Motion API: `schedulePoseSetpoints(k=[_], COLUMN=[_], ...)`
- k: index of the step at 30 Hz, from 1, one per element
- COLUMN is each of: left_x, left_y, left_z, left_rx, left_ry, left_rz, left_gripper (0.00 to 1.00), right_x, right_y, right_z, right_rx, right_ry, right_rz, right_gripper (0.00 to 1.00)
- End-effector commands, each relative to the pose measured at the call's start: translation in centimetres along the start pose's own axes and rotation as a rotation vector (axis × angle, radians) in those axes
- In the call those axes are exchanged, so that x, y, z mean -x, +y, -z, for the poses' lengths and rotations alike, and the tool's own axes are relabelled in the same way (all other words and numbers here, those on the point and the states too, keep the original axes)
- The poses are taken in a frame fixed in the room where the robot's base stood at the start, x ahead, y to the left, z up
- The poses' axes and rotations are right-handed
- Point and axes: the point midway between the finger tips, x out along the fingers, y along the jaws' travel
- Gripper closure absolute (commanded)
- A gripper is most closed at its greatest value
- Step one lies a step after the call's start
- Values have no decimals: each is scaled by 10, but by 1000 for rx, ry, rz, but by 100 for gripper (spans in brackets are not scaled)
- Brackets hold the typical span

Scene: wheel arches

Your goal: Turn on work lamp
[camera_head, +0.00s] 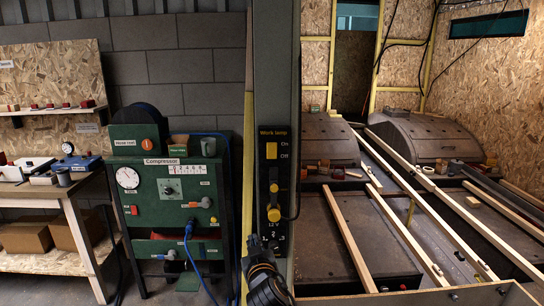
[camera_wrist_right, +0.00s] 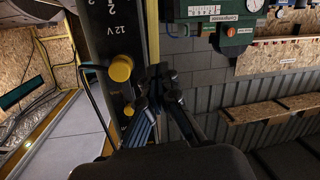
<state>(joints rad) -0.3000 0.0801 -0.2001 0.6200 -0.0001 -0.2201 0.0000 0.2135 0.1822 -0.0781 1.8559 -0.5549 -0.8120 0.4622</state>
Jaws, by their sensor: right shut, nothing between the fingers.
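The work lamp panel (camera_head: 273,180) is a dark plate on a grey post, labelled "Work lamp". Its yellow switch (camera_head: 271,151) sits beside the "On" and "Off" marks; I cannot tell which way it is set. Lower on the panel are yellow round parts (camera_head: 274,188) near a "12 V" mark; a yellow knob (camera_wrist_right: 121,68) shows in the right wrist view. My right gripper (camera_head: 258,243) is shut and empty, just below the panel in the head view. The wrist view shows its dark fingers (camera_wrist_right: 156,85) together beside the panel. My left gripper is out of view.
A green compressor unit (camera_head: 166,195) stands left of the post, with blue hose beside it. A workbench (camera_head: 45,187) is at far left. Right of the post is a van-like floor with wooden battens (camera_head: 350,238) and wheel arches (camera_head: 425,138). A black cable loops beside the panel.

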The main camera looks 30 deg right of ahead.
Motion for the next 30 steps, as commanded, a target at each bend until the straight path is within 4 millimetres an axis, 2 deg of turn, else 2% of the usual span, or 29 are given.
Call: schedulePoseSetpoints(k=[1,3,6,9,13,23,26,30], left_x=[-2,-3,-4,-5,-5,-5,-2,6], left_y=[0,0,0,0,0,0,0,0], left_z=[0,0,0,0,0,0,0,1], left_rx=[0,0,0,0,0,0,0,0], left_ry=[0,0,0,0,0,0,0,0], left_rz=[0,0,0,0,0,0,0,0], left_gripper=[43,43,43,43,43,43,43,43], right_x=[8,22,43,59,69,69,65,49], right_y=[16,36,59,75,85,86,87,92], right_z=[39,81,125,151,166,167,169,176], right_rx=[-37,-85,-144,-184,-209,-210,-209,-207], right_ry=[70,145,229,285,317,320,319,319], right_rz=[-38,-84,-135,-168,-189,-190,-190,-191], right_gripper=[100,100,100,100,100,100,100,100])
